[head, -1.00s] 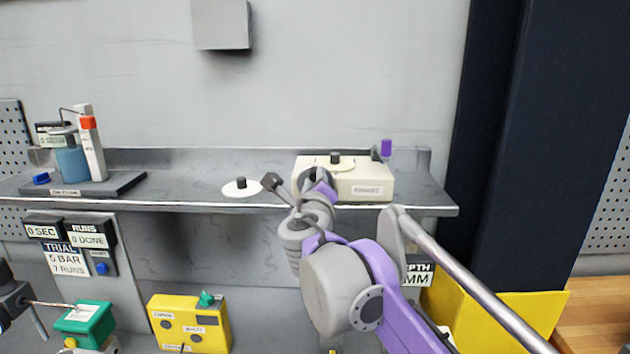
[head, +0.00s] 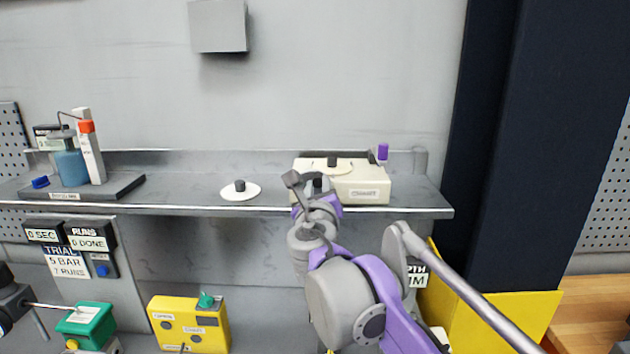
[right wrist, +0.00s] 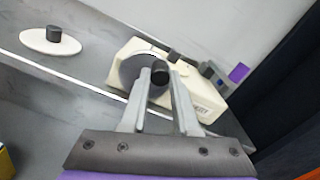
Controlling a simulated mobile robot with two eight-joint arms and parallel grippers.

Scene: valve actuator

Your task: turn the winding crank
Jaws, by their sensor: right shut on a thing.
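The cream chart box (head: 372,192) stands on the grey shelf, with a flat disc and dark knob on top. In the right wrist view the winding crank shows as a dark round disc (right wrist: 132,66) on the box's front face, with a black handle knob (right wrist: 160,76) sticking out. My right gripper (right wrist: 161,84) is shut on that knob, one finger on each side. In the head view my right gripper (head: 317,187) is in front of the box's left part, and my wrist hides much of the crank. My left gripper does not show.
A white disc with a black knob (head: 240,191) lies on the shelf left of the box. A purple-topped part (head: 382,152) rises behind the box. A yellow box (head: 190,325) and green box (head: 88,322) are below. A dark column (head: 560,150) stands right.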

